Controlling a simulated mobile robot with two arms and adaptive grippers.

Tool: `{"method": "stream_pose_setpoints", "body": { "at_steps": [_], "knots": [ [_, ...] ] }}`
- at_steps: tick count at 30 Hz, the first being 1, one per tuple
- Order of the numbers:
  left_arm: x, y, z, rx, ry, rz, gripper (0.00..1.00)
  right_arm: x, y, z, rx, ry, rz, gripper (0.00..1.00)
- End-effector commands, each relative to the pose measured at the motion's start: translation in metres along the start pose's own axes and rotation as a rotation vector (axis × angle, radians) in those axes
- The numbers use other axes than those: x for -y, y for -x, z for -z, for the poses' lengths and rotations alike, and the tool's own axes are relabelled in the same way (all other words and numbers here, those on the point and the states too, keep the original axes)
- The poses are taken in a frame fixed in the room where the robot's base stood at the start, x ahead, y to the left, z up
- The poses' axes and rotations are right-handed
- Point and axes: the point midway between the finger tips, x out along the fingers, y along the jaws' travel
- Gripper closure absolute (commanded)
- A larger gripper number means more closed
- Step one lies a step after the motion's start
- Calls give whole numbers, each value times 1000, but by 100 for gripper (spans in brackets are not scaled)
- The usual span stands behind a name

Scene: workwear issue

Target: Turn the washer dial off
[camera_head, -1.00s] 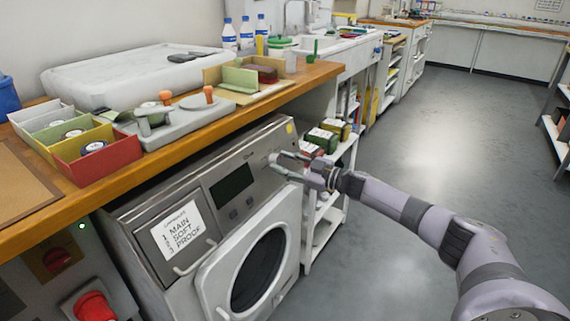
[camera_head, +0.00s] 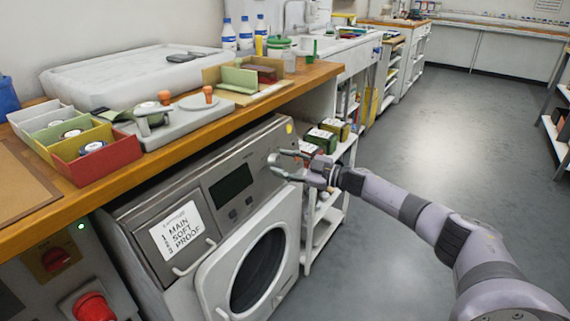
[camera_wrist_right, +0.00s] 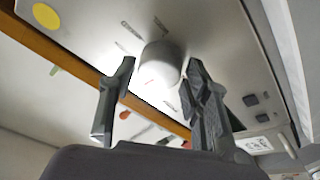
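The washer (camera_head: 150,245) stands under the wooden counter, with its control panel tilted up. Its dial (camera_wrist_right: 160,65) is a pale round knob in the right wrist view, with a small red mark on it. In the head view the dial (camera_head: 273,159) is small and close to my fingertips. My right gripper (camera_head: 286,164) is in front of the panel's right end. In the right wrist view my right gripper (camera_wrist_right: 162,72) is open, with one finger on each side of the dial and visible gaps between. I cannot tell how deep the fingers reach. My left gripper is not in view.
The counter's wooden edge (camera_head: 200,135) overhangs the panel. The washer's round door (camera_head: 255,265) is below my gripper. A white shelf (camera_head: 325,215) with boxes stands just behind my gripper. The floor (camera_head: 440,150) to the right is clear.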

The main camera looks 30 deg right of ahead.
Motion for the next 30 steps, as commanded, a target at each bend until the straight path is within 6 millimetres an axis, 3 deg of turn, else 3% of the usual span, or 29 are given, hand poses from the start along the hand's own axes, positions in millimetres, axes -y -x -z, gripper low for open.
{"method": "stream_pose_setpoints", "body": {
  "at_steps": [5, 16, 20, 30],
  "knots": [
    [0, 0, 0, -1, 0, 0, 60, 0, 0, 0, 0, -1, 0, 42],
    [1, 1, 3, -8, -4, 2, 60, 0, 5, -1, 2, -1, 0, 42],
    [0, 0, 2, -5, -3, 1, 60, 1, 23, -2, 5, -1, 1, 42],
    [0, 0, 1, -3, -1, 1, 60, 1, 89, -2, 6, -1, 3, 42]
  ]
}}
